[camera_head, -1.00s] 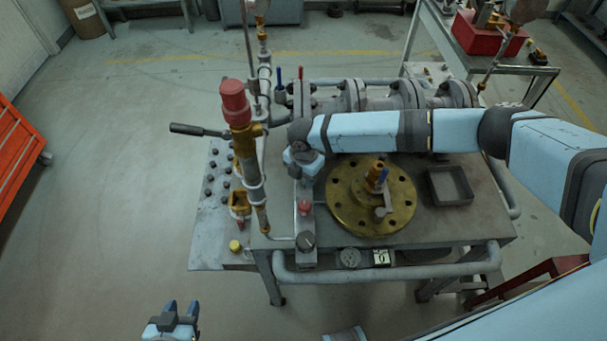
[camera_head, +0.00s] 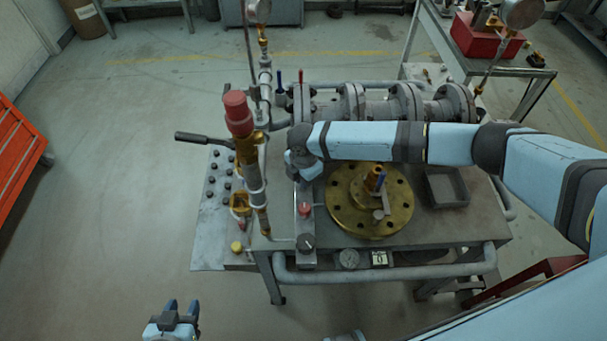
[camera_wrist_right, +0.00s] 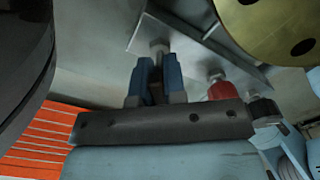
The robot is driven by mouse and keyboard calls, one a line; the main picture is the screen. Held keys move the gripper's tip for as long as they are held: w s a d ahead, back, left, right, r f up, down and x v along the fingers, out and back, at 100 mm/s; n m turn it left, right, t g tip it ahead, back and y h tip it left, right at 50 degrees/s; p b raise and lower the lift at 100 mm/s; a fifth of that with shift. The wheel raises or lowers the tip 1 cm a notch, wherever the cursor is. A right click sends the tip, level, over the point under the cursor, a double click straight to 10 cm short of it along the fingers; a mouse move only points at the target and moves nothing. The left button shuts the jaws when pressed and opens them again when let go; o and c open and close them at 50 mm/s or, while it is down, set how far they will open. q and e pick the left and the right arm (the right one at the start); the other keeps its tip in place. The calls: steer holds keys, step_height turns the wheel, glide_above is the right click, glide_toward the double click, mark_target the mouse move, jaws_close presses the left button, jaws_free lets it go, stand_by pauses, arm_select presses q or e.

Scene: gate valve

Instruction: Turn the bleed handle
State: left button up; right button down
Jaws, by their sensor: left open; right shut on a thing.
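The bleed handle is not clearly visible; I see only a dark piece (camera_wrist_right: 156,90) between the blue fingers of my right gripper (camera_wrist_right: 157,66). The right gripper is shut on it. In the head view, the right wrist points down over the far end of a narrow grey plate (camera_head: 304,228) and covers the fingers and what they hold. The red knob also shows in the wrist view (camera_wrist_right: 222,90). My left gripper (camera_head: 183,305) is open and empty, low at the left, away from the bench.
A tall pipe with a red cap (camera_head: 237,105) and a black lever (camera_head: 203,138) stands left of the right wrist. A brass flange (camera_head: 345,215) and a dark tray (camera_head: 446,187) lie right of it. Flanged pipes (camera_head: 375,108) run behind the arm. Floor at left is clear.

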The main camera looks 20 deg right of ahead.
steer(key=shift+r+m+p, duration=0.2)
steer(key=shift+m+p, duration=0.55)
steer(key=shift+m, duration=0.15)
steer(key=m+p, duration=0.2)
steer(key=shift+m, duration=0.3)
steer(key=shift+f+m+p, duration=0.15)
steer(key=shift+m+p, duration=0.9)
steer(key=shift+m, duration=0.65)
steer(key=c, duration=1.2)
jaws_free()
